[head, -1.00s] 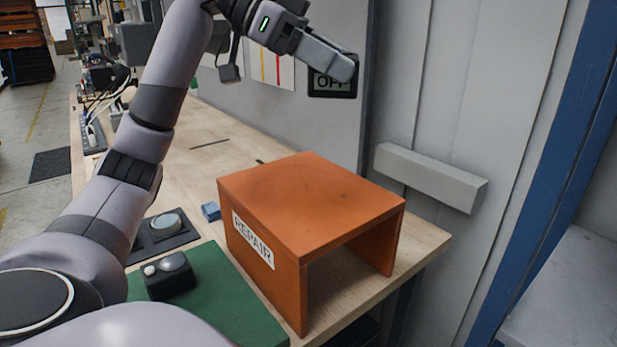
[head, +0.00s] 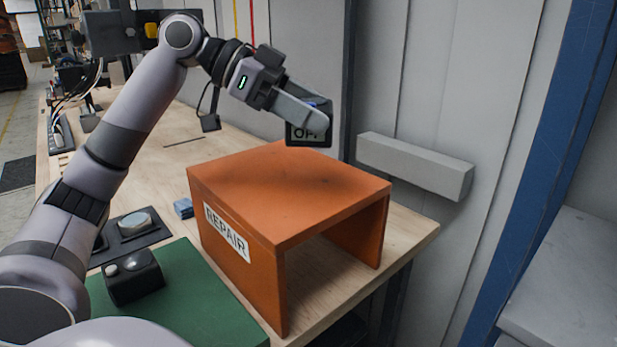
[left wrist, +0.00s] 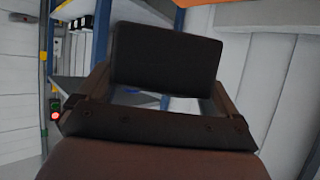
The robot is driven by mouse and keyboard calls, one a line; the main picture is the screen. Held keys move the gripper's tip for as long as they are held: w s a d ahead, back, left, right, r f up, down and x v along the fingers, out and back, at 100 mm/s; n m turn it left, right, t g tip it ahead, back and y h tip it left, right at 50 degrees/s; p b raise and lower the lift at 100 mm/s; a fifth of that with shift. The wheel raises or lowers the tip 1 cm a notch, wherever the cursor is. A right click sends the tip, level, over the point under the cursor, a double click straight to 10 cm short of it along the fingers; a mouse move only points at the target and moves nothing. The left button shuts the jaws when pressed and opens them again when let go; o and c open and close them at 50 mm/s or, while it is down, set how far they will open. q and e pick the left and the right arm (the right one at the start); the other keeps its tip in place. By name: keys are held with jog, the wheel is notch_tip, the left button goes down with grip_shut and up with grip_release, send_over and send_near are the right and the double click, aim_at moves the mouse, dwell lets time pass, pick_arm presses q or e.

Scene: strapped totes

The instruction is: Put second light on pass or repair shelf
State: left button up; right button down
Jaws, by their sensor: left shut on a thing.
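My left gripper (head: 312,112) is shut on a dark light box (head: 309,133) whose pale face reads "OFF", partly hidden by the finger. It holds the light in the air just above the far right part of the orange repair shelf (head: 285,190). The shelf is a box open at the front, with a "REPAIR" label on its left side, and its top is bare. In the left wrist view the light shows as a dark block (left wrist: 166,60) between the fingers. My right gripper is not in view. No pass shelf shows.
The wooden bench (head: 400,240) bears a green mat (head: 200,300), a black button box (head: 133,277), a dark pad with a round grey disc (head: 134,223) and a small blue block (head: 183,208). A grey ledge (head: 415,166) juts from the wall behind. A blue post stands at right.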

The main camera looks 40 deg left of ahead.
aim_at(309, 140)
pick_arm(q)
notch_tip(309, 140, down, 5)
jog(key=shift+r+b, duration=0.1)
jog(key=shift+b, duration=0.85)
jog(key=shift+f+b, duration=0.7)
jog(key=shift+f, duration=1.15)
jog(key=o, duration=1)
jog(key=shift+o, duration=0.2)
